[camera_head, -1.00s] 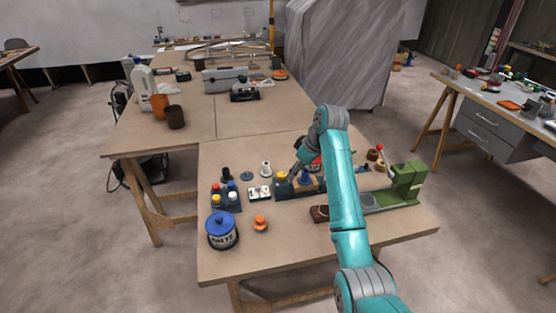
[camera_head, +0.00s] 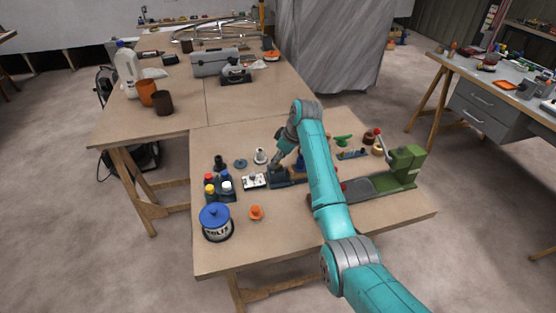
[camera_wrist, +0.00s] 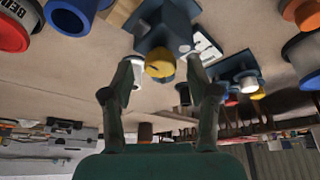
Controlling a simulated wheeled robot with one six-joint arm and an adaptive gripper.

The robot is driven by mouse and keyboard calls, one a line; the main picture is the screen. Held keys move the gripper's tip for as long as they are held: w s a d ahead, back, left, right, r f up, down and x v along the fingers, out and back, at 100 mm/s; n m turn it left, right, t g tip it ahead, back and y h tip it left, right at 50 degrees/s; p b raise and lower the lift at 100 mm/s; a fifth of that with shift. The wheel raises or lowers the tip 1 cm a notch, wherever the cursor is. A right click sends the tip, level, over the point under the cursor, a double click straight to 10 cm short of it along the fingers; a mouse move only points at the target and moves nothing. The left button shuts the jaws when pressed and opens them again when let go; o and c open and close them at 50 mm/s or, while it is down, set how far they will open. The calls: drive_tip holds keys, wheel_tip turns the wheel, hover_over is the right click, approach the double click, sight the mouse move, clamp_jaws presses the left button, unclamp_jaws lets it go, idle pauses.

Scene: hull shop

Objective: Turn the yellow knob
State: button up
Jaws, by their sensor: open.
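The yellow knob (camera_wrist: 159,65) shows in the wrist view on a dark blue-grey block (camera_wrist: 165,25), with a dark mark on its face. My gripper (camera_wrist: 161,84) is open, with one finger on each side of the knob in the picture. I cannot tell whether either finger touches it. In the head view my gripper (camera_head: 277,162) points down over the dark block (camera_head: 289,180) near the middle of the front table. There the knob is hidden behind the gripper.
A white switch plate (camera_head: 254,181) and a block of coloured buttons (camera_head: 219,188) stand left of the gripper. A blue-lidded tin (camera_head: 216,223) and an orange knob (camera_head: 256,212) are nearer. A green machine (camera_head: 403,165) stands right. The front table edge is clear.

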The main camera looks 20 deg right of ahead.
drive_tip(key=shift+w+a+f, duration=0.1)
drive_tip(key=shift+a+f, duration=0.05)
drive_tip(key=shift+f, duration=0.3)
clamp_jaws()
